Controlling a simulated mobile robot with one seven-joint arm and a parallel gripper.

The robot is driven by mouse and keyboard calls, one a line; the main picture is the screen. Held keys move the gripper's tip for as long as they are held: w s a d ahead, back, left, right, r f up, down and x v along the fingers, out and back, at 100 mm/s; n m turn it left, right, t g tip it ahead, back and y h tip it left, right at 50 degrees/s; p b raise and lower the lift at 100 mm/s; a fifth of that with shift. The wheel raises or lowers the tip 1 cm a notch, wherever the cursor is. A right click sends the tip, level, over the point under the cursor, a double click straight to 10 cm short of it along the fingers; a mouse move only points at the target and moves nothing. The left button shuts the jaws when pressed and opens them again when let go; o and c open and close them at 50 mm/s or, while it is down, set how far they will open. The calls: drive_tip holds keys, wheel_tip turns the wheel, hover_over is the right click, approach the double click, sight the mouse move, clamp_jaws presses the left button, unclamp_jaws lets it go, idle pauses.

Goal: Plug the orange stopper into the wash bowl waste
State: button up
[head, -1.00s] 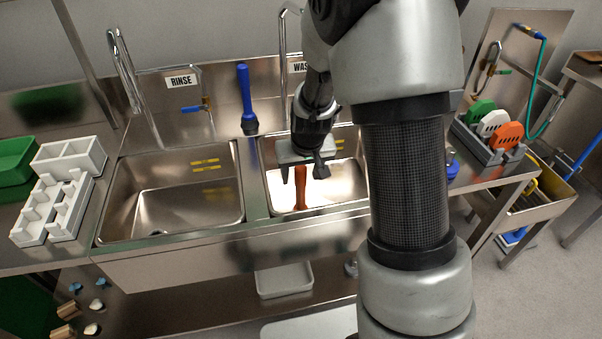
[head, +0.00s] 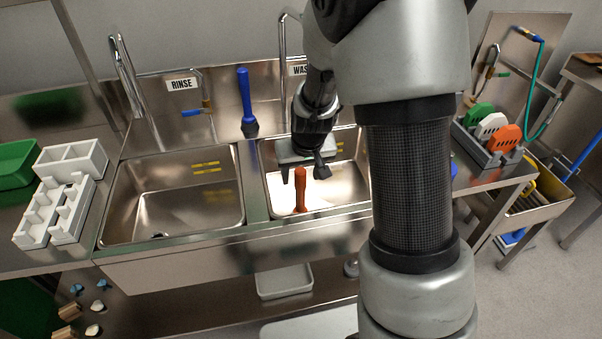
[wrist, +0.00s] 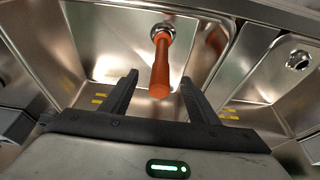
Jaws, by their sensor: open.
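The orange stopper (head: 300,190) stands upright in the wash bowl (head: 341,177), at the right in the head view. In the wrist view the stopper (wrist: 160,68) has its lower end at the metal ring of the waste (wrist: 164,28). How deep it sits in the waste cannot be told. My gripper (head: 303,178) is above the bowl, close to the top of the handle. The wrist view shows my gripper (wrist: 158,84) open, with its two fingers apart and the handle's free end appearing between them, touching neither.
The rinse bowl (head: 170,200) is empty, at the left. A blue-handled tool (head: 246,100) stands upright behind the divider. White holders (head: 60,205) are on the left counter, and a rack with coloured discs (head: 490,145) is on the right. Taps rise behind both bowls.

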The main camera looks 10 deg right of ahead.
drive_tip(key=shift+p+v, duration=0.85)
drive_tip(key=shift+v, duration=0.55)
drive_tip(key=shift+r, duration=0.35)
drive_tip(key=p+v, duration=0.2)
drive_tip(key=v, duration=1.4)
drive_tip(key=shift+s+r, duration=0.25)
drive_tip(key=s+r+t+p, duration=0.1)
drive_tip(key=s+r+p, duration=0.5)
drive_tip(key=s+r, duration=0.8)
drive_tip(key=s, duration=0.3)
drive_tip(key=shift+t, duration=0.3)
